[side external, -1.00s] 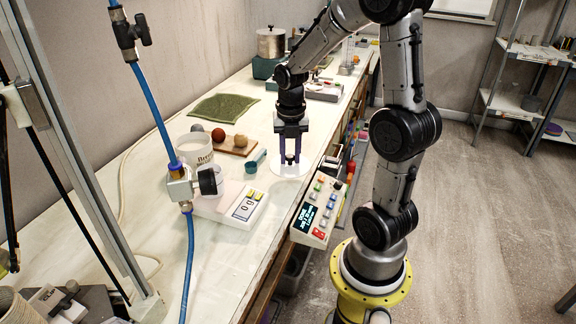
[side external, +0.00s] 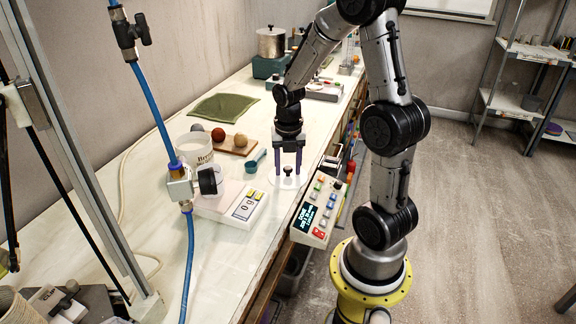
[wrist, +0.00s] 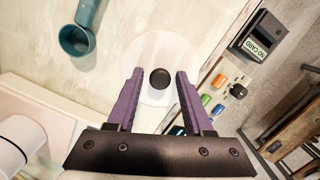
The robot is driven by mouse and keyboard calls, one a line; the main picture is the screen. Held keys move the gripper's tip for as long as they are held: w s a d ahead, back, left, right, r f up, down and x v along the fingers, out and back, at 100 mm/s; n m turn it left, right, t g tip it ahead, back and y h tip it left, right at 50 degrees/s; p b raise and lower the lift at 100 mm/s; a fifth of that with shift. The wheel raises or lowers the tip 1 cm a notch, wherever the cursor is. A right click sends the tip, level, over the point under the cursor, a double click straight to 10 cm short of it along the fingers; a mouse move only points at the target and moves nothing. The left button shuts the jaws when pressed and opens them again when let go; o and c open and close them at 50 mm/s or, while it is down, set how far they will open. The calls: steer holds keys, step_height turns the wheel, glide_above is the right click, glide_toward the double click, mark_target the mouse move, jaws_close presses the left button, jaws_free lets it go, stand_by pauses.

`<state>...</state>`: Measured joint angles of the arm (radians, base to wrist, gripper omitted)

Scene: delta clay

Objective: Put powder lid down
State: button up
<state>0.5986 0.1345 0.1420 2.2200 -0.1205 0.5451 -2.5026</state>
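The powder lid is a white disc (wrist: 150,50) with a dark round knob (wrist: 159,78). It lies flat on the bench near the front edge, and it also shows in the side view (side external: 289,183). My gripper (side external: 289,174) points down over the lid with its purple fingers spread apart. In the wrist view the open fingertips (wrist: 157,72) stand on either side of the knob with a clear gap to it. A white tub (side external: 197,150) with printed lettering stands to the left on the bench.
A teal scoop (wrist: 76,40) lies left of the lid. A scale (side external: 232,202) with a display is nearer the camera. A button panel (side external: 318,212) hangs at the bench edge. A wooden board (side external: 236,148) with balls and a green cloth (side external: 222,108) lie farther back.

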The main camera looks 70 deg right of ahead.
mark_target(288, 179)
steer(key=shift+o, duration=0.2)
step_height(288, 179, up, 12)
steer(key=a, duration=0.1)
steer(key=s+a+r+m+t, duration=0.1)
steer(key=s+a+m, duration=0.2)
steer(key=a+m, duration=0.3)
steer(key=s+a+r+m+t, duration=0.1)
steer(key=s+a+m+t, duration=0.1)
steer(key=a+m, duration=0.4)
steer(key=s+a+r+m+t+y, duration=0.1)
steer(key=s+a+m, duration=0.3)
steer(key=m, duration=0.7)
steer(key=shift+s+a+t, duration=0.25)
steer(key=shift+a+t, duration=0.25)
steer(key=shift+a, duration=0.65)
